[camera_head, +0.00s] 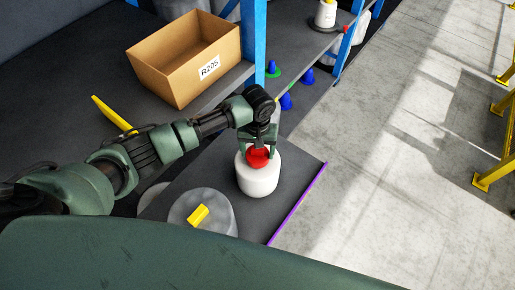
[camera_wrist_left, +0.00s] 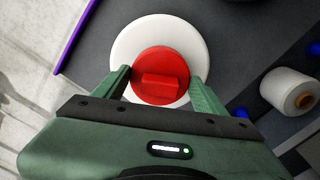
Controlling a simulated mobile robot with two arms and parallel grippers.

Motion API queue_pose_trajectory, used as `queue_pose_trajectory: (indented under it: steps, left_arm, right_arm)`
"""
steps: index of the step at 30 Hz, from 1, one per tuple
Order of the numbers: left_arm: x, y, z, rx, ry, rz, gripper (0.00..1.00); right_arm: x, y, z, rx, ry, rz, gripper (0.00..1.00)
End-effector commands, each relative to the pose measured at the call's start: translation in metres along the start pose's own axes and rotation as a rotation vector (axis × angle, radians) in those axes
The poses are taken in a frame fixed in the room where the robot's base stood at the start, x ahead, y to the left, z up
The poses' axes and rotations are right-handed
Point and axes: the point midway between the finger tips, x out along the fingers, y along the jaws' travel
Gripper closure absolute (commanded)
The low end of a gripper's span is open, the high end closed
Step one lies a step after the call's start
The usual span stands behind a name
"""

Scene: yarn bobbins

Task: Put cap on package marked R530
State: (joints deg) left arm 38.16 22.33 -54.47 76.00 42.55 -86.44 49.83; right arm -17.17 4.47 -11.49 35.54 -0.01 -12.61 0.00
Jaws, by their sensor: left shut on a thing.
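A white rounded package (camera_head: 258,182) stands upright on the dark surface in the head view, and its round top (camera_wrist_left: 130,45) shows in the left wrist view. No R530 mark is readable on it. My left gripper (camera_head: 259,148) is above the package, pointing down, shut on a red round cap (camera_head: 258,162). In the left wrist view the cap (camera_wrist_left: 160,75) lies between the two green fingers, over the package top and off its centre. I cannot tell whether the cap touches the package. My right gripper is not in view.
A grey round object with a yellow block (camera_head: 198,215) is left of the package. A cardboard box marked R205 (camera_head: 185,60) sits on the shelf behind, near a blue post (camera_head: 253,40). A purple strip (camera_head: 297,203) edges the surface. Open floor lies right.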

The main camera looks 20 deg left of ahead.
Motion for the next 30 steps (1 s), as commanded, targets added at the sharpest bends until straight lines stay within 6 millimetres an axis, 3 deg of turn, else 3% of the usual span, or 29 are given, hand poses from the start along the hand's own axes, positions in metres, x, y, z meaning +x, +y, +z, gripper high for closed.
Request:
queue_pose_trajectory:
  steps: [18,19,21,30]
  left_arm:
    - [0.0064,0.0002,0.0001,-0.001,0.001,0.000,0.66]
    - [0.0062,0.0001,-0.0001,-0.001,0.001,0.000,0.23]
    - [0.0060,0.0001,-0.0001,0.000,0.001,0.000,0.04]
    - [0.0057,0.0000,-0.0001,0.000,0.001,0.000,0.03]
  right_arm:
    - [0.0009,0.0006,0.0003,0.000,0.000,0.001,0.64]
    - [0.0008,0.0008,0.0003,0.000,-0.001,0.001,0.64]
    - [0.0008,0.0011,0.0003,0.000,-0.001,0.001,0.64]
    - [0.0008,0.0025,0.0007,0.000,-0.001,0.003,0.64]
